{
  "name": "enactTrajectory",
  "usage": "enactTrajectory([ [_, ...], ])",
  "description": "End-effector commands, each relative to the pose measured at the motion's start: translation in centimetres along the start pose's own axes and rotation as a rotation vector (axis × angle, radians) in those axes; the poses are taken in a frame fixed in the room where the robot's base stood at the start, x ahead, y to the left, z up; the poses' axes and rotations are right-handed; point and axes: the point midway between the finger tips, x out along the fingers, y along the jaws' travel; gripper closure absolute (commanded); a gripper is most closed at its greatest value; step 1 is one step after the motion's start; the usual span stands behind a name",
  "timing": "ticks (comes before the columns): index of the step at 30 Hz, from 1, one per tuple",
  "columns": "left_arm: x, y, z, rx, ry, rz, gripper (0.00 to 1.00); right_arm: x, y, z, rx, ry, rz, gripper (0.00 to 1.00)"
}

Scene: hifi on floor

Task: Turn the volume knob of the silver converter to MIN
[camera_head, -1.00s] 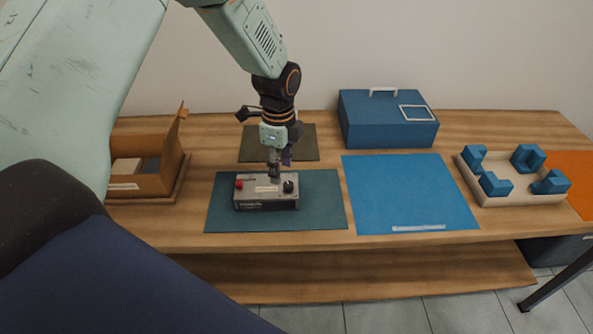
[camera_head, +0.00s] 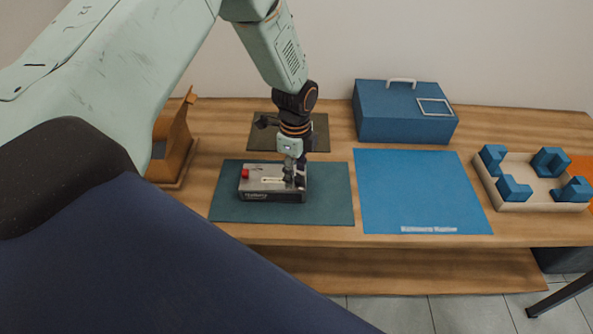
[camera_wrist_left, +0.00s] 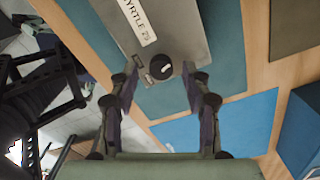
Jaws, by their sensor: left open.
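The silver converter (camera_head: 262,178) sits on a dark teal mat (camera_head: 235,208), with a red button (camera_head: 245,173) at its left end. Its black volume knob (camera_wrist_left: 161,67) shows in the left wrist view, with a light mark on its top, beside a white label reading "MYRTLE 75" (camera_wrist_left: 138,22). My left gripper (camera_head: 294,178) is over the right end of the converter and covers the knob in the head view. In the left wrist view its open fingers (camera_wrist_left: 162,84) stand on either side of the knob, with a gap visible around it. My right gripper is not in view.
A blue toolbox (camera_head: 405,112) stands at the back. A blue mat (camera_head: 420,190) lies right of the converter, and a beige tray (camera_head: 517,205) with several blue blocks is further right.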

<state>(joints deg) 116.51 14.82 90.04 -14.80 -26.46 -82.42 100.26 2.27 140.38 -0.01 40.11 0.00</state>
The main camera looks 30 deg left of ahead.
Motion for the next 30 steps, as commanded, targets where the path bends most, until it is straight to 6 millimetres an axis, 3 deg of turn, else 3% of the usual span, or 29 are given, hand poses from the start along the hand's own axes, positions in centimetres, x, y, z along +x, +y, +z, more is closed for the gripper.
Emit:
enactTrajectory([
  [11, 0.70, -0.34, -0.09, 0.001, 0.000, 0.000, 0.52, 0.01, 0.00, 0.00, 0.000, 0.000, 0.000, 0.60],
  [27, 0.68, -0.39, -0.07, 0.001, 0.000, 0.000, 0.98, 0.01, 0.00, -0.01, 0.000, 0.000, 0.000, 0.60],
  [30, 0.69, -0.39, -0.05, 0.001, -0.001, 0.000, 1.00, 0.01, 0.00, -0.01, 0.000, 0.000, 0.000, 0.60],
])
